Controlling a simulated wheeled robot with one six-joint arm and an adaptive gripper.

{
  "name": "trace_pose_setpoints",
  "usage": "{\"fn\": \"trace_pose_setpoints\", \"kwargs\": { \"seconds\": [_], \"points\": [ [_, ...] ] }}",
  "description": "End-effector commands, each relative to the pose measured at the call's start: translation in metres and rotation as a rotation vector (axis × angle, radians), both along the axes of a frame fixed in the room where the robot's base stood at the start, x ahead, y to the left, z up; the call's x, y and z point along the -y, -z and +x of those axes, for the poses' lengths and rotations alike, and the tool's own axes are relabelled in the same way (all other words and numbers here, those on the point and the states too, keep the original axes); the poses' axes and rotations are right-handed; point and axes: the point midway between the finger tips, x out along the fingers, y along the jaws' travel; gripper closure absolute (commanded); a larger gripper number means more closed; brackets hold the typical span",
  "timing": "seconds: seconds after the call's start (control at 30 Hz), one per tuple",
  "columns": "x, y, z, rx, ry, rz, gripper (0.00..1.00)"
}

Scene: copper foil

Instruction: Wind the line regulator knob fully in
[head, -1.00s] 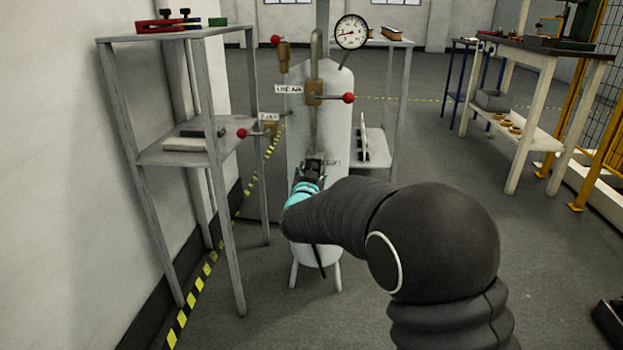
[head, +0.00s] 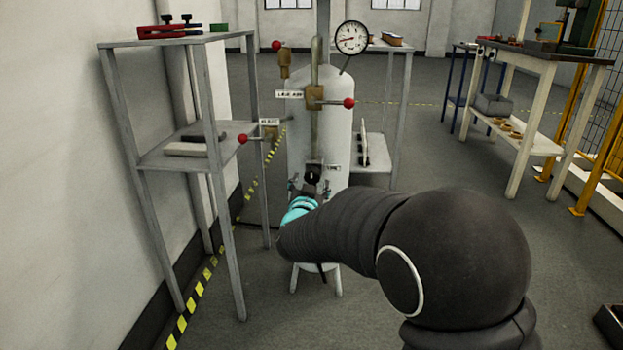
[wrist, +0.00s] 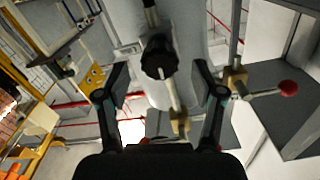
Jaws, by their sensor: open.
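The line regulator knob is black and ribbed, on the front of a pale upright tank (head: 335,125). In the head view the knob (head: 312,174) shows just above my gripper (head: 308,188). In the wrist view the knob (wrist: 158,57) lies between the two spread fingers of my gripper (wrist: 160,72), with clear gaps on both sides. The fingers are open and hold nothing. How far the fingertips stand from the knob in depth is hard to tell. The white label (head: 334,168) beside the knob is too small to read.
Red-ball levers stick out at the tank's upper right (head: 348,103) and left (head: 242,139). A pressure gauge (head: 351,38) stands above. A grey shelf rack (head: 180,155) is close on the left, and a workbench (head: 545,60) stands at the right. The floor between is clear.

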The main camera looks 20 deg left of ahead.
Motion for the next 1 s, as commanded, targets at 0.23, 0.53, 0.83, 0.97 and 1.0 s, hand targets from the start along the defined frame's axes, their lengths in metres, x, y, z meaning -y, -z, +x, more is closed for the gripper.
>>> {"fn": "trace_pose_setpoints", "kwargs": {
  "seconds": [0.23, 0.53, 0.83, 0.97, 1.0],
  "points": [
    [0.011, 0.000, -0.048, 0.001, -0.002, -0.001, 0.32],
    [0.018, 0.000, -0.076, 0.000, -0.001, -0.001, 0.32],
    [0.018, 0.000, -0.077, 0.000, -0.001, -0.001, 0.32],
    [0.018, 0.000, -0.077, 0.000, 0.000, -0.001, 0.32],
    [0.018, 0.000, -0.077, 0.000, 0.000, 0.000, 0.32]
  ]
}}
